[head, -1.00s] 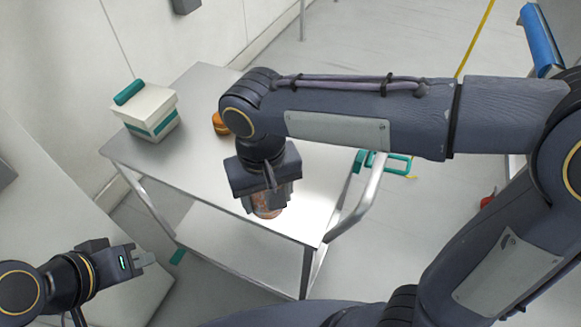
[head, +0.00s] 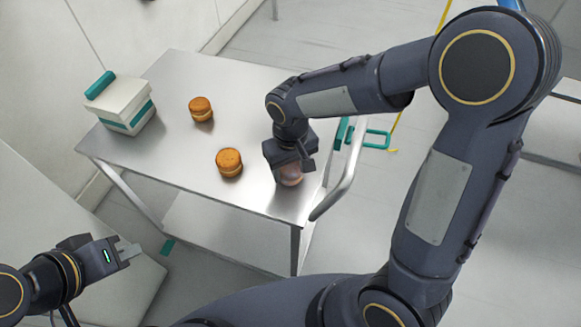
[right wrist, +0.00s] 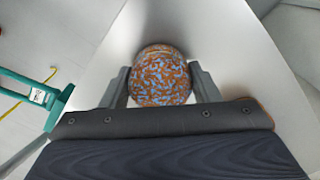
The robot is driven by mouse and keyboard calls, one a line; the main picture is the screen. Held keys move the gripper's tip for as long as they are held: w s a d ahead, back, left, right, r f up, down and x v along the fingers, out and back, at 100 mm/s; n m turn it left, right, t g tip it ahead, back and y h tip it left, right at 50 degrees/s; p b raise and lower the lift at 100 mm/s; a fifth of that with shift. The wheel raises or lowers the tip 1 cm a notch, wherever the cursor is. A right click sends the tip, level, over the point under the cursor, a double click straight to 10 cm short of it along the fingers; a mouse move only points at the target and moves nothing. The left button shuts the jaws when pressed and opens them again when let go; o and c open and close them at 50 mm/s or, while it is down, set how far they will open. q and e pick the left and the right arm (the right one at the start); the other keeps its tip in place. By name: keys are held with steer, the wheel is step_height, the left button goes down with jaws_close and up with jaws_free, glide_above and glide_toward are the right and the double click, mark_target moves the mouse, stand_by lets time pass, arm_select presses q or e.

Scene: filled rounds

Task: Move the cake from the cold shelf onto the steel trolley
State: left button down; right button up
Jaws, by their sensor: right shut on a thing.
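My right gripper (head: 289,174) is shut on a round cake (right wrist: 160,77), mottled orange and light blue, gripped between both fingers in the right wrist view.
Two orange-brown filled rounds stand on the trolley, one further back (head: 201,109) and one nearer (head: 229,162). A white box with teal trim (head: 124,108) stands at the left end. The trolley handle (head: 345,170) is close right of the held cake.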

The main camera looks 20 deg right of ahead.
mark_target(290, 165)
steer(key=shift+f, duration=0.25)
steer(key=shift+f, duration=0.2)
steer(key=o, duration=0.7)
steer(key=shift+r, duration=0.15)
step_height(290, 165, up, 12)
steer(key=shift+r+p, duration=0.1)
steer(key=shift+p, duration=0.25)
